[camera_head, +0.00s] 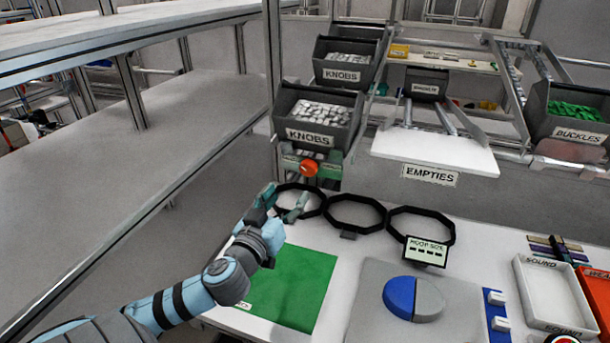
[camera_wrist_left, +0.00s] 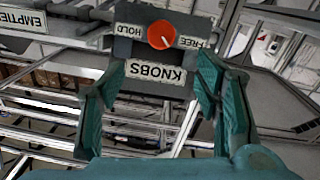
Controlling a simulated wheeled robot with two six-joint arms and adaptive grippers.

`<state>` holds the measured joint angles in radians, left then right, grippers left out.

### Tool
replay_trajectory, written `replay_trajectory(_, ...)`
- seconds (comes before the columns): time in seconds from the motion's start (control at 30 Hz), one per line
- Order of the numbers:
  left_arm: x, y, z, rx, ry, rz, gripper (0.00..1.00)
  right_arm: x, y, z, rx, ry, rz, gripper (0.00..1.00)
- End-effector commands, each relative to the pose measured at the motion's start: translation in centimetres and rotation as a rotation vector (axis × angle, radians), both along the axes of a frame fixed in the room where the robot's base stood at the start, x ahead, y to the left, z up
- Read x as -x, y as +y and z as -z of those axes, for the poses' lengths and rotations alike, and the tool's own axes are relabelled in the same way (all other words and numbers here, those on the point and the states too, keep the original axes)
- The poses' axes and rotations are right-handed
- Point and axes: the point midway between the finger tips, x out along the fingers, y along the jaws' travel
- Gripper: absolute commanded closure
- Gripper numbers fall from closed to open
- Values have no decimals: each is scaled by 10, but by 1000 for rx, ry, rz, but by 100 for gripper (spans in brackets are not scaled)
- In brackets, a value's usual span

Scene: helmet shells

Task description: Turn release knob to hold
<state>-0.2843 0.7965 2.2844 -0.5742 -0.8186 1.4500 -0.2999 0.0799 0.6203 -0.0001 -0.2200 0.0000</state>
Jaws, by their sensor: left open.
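The release knob (camera_head: 309,167) is a round orange-red dial below the lower KNOBS bin in the head view. In the left wrist view the knob (camera_wrist_left: 161,31) sits on a dark plate, with an upside-down HOLD label (camera_wrist_left: 128,31) to its left and a FREE label (camera_wrist_left: 194,42) to its right.
The lower KNOBS bin (camera_head: 320,116) hangs above the knob. Black rings (camera_head: 355,213) stand along the back of the table near my left gripper. A green mat (camera_head: 290,285) lies below my forearm. The EMPTIES chute (camera_head: 440,150) is to the right.

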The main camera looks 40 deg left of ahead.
Motion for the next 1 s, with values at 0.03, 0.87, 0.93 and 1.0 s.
replay_trajectory(0.03,-12,5,0,3,-4,-5,42,0,0,1,0,0,0,60)
replay_trajectory(0.87,-109,33,1,1,4,-2,57,0,0,-3,0,1,0,60)
replay_trajectory(0.93,-109,33,1,1,4,-1,68,0,0,-3,0,0,0,60)
replay_trajectory(1.0,-109,33,1,1,4,-1,79,0,0,-3,0,0,0,60)
